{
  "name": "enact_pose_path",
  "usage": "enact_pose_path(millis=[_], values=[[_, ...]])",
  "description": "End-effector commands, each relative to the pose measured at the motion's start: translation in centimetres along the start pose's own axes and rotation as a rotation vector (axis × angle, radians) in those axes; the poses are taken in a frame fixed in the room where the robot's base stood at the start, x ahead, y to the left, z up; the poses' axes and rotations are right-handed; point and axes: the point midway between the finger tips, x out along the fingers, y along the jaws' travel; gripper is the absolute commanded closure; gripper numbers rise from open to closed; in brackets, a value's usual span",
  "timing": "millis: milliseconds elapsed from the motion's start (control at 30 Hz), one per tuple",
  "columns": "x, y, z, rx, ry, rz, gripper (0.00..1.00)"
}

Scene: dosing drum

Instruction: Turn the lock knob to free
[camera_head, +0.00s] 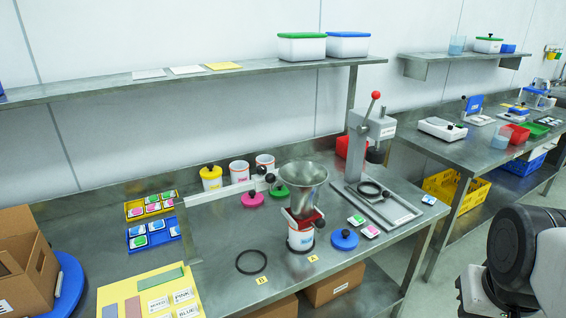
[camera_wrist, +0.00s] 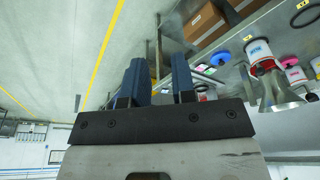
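The dosing unit stands on the steel bench in the head view, with a metal funnel (camera_head: 303,180) above a red drum section (camera_head: 302,218). A white labelled cup (camera_head: 300,238) sits under it. A small black knob (camera_head: 319,223) shows at the right of the red section, and another black knob (camera_head: 270,178) is left of the funnel. I cannot tell which is the lock knob or how it is set. My gripper (camera_wrist: 158,76) shows only in the wrist view, its blue fingers apart with nothing between them. It is away from the dosing unit.
A lever press (camera_head: 372,135) stands right of the funnel. A blue lid (camera_head: 344,239), a black ring (camera_head: 251,262) and a pink lid (camera_head: 252,199) lie nearby. A cardboard box (camera_head: 22,262) is at the left. The floor between the benches is open.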

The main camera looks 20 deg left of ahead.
Motion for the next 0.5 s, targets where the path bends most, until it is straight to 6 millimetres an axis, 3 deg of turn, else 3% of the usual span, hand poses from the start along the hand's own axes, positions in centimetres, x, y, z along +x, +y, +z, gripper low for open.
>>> enact_pose_path(millis=[33, 233, 500], values=[[-0.1, -0.1, -0.3, 0.001, -0.001, -0.001, 0.68], [-0.7, -0.9, -2.5, 0.013, -0.011, -0.006, 0.39], [-2.0, -3.6, -8.2, 0.051, -0.036, -0.018, 0.39]])
